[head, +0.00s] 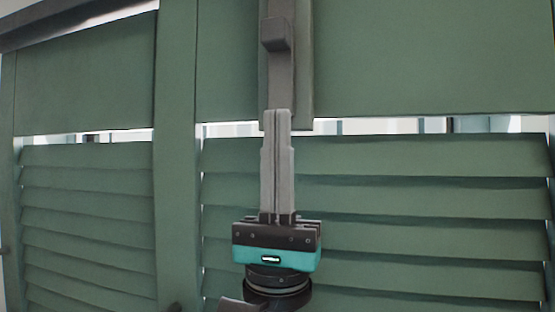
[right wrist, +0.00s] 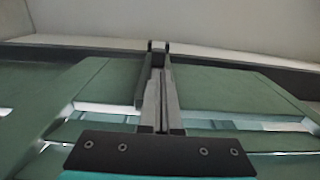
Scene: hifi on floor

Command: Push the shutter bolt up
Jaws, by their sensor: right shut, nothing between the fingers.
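The shutter bolt (head: 280,75) is a dark grey vertical bar on the green shutters, with a blocky handle (head: 277,33) sticking out near the top of the head view. My right gripper (head: 277,113) points upward with its fingers shut and nothing between them. Its tips are below the handle and overlap the lower part of the bolt in the picture; I cannot tell whether they touch it. In the right wrist view the shut fingers (right wrist: 157,75) run up along the bolt and hide part of it. My left gripper is not in view.
Green louvred shutter panels (head: 390,200) fill the space behind the gripper, with bright gaps between upper and lower panels. A dark frame beam (head: 75,20) crosses the upper left. Small dark knobs sit low on the left. The space beside the gripper looks clear.

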